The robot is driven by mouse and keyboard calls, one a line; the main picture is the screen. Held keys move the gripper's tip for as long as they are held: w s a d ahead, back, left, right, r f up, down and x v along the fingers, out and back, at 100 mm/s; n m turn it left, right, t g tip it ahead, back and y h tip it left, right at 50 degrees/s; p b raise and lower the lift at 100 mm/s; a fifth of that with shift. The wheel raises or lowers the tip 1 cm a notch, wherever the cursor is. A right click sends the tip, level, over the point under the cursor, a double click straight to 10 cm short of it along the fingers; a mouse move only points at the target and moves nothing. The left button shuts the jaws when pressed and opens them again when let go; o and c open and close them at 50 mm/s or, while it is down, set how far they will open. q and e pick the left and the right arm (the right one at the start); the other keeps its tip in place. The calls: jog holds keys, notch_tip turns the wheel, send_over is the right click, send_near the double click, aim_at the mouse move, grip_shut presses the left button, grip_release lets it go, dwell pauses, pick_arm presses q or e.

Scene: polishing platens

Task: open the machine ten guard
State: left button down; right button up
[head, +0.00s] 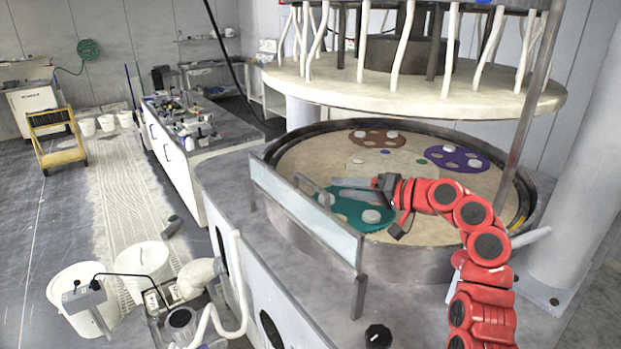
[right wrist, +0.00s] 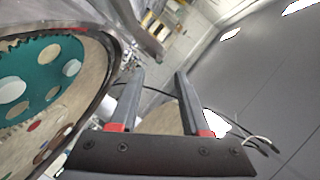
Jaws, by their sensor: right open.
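The guard (head: 303,210) is a pale, see-through upright panel in a grey frame. It stands along the front left edge of the round polishing machine (head: 400,266), with a grey bar on its inner side. My right gripper (head: 336,188) reaches in from the right over the platen, its fingers pointing left toward the guard. In the right wrist view my right gripper (right wrist: 160,76) has its two fingers apart with nothing held between them. Whether the fingers touch the guard's bar cannot be told. My left gripper is not in view.
On the platen (head: 315,160) lie a teal carrier (head: 350,213), a brown carrier (head: 377,138) and a purple carrier (head: 457,159). A large upper disc (head: 420,92) with hanging white tubes is above. A grey post (head: 520,130) stands at the right. White buckets (head: 75,295) stand at lower left.

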aim_at(310, 184)
jog(key=p+x, duration=0.2)
jog(key=x, duration=0.7)
jog(key=shift+w+a+p, duration=0.15)
jog(key=shift+a+p, duration=0.1)
jog(key=shift+p, duration=0.1)
jog(key=shift+w+a+f, duration=0.25)
jog(key=shift+a, duration=0.05)
grip_shut()
dwell(0.6)
